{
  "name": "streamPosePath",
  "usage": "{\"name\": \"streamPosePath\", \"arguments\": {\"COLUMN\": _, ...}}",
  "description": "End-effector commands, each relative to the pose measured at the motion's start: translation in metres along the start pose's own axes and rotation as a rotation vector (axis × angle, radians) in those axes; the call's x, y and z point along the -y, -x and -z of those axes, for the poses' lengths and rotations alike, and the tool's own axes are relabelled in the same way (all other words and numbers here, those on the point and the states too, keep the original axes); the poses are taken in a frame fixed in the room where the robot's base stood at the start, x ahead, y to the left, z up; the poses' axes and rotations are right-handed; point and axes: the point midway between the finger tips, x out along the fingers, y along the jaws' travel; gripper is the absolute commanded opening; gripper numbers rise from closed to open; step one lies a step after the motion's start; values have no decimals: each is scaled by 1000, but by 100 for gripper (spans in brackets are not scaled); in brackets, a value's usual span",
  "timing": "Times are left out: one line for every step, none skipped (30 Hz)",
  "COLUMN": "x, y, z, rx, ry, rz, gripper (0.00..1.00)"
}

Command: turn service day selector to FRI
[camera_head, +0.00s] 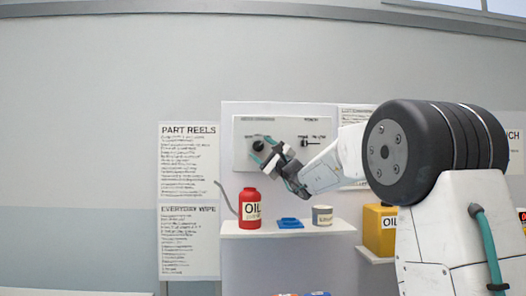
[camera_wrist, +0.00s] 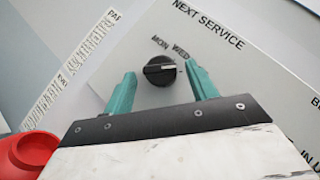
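The service day selector is a round black knob (camera_head: 258,145) on a pale grey panel (camera_head: 285,124) on the wall. In the wrist view the knob (camera_wrist: 160,70) sits under the heading NEXT SERVICE, with MON and WED readable above it. A small pale mark shows at the knob's right side; FRI is not readable. My gripper (camera_wrist: 161,72) is open, with one teal finger on each side of the knob and a gap to each. In the head view my gripper (camera_head: 264,156) is at the panel, just below the knob.
A red oil bottle (camera_head: 250,208), a blue tray (camera_head: 290,223) and a grey tin (camera_head: 322,215) stand on a shelf (camera_head: 285,230) below the panel. A yellow oil can (camera_head: 379,228) stands to the right. The bottle's red top (camera_wrist: 25,155) is close at lower left in the wrist view.

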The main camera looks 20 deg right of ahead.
Motion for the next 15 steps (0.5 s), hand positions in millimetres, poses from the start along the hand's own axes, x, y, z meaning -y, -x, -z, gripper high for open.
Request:
{"name": "streamPosePath", "arguments": {"x": 0, "y": 0, "z": 0, "rx": 0, "ry": 0, "rz": 0, "gripper": 57}}
{"name": "streamPosePath", "arguments": {"x": 0, "y": 0, "z": 0, "rx": 1, "ry": 1, "rz": 0, "gripper": 57}}
{"name": "streamPosePath", "arguments": {"x": 0, "y": 0, "z": 0, "rx": 1, "ry": 1, "rz": 1, "gripper": 57}}
{"name": "streamPosePath", "arguments": {"x": 1, "y": 0, "z": 0, "rx": 1, "ry": 1, "rz": 1, "gripper": 57}}
{"name": "streamPosePath", "arguments": {"x": 1, "y": 0, "z": 0, "rx": 1, "ry": 1, "rz": 1, "gripper": 57}}
{"name": "streamPosePath", "arguments": {"x": 1, "y": 1, "z": 0, "rx": 1, "ry": 1, "rz": 1, "gripper": 57}}
{"name": "streamPosePath", "arguments": {"x": 1, "y": 2, "z": -1, "rx": 1, "ry": 1, "rz": 1, "gripper": 57}}
{"name": "streamPosePath", "arguments": {"x": 1, "y": 4, "z": -1, "rx": 1, "ry": 1, "rz": 1, "gripper": 57}}
{"name": "streamPosePath", "arguments": {"x": 2, "y": 8, "z": -1, "rx": 1, "ry": 2, "rz": 2, "gripper": 57}}
{"name": "streamPosePath", "arguments": {"x": 2, "y": 12, "z": 0, "rx": 0, "ry": 2, "rz": 2, "gripper": 57}}
{"name": "streamPosePath", "arguments": {"x": 2, "y": 16, "z": 0, "rx": -1, "ry": 2, "rz": 2, "gripper": 57}}
{"name": "streamPosePath", "arguments": {"x": 2, "y": 23, "z": 0, "rx": -1, "ry": 1, "rz": 1, "gripper": 57}}
{"name": "streamPosePath", "arguments": {"x": 2, "y": 29, "z": -1, "rx": 0, "ry": 1, "rz": 2, "gripper": 57}}
{"name": "streamPosePath", "arguments": {"x": 2, "y": 34, "z": 0, "rx": -1, "ry": 1, "rz": 1, "gripper": 57}}
{"name": "streamPosePath", "arguments": {"x": 2, "y": 42, "z": 0, "rx": -1, "ry": 2, "rz": 1, "gripper": 57}}
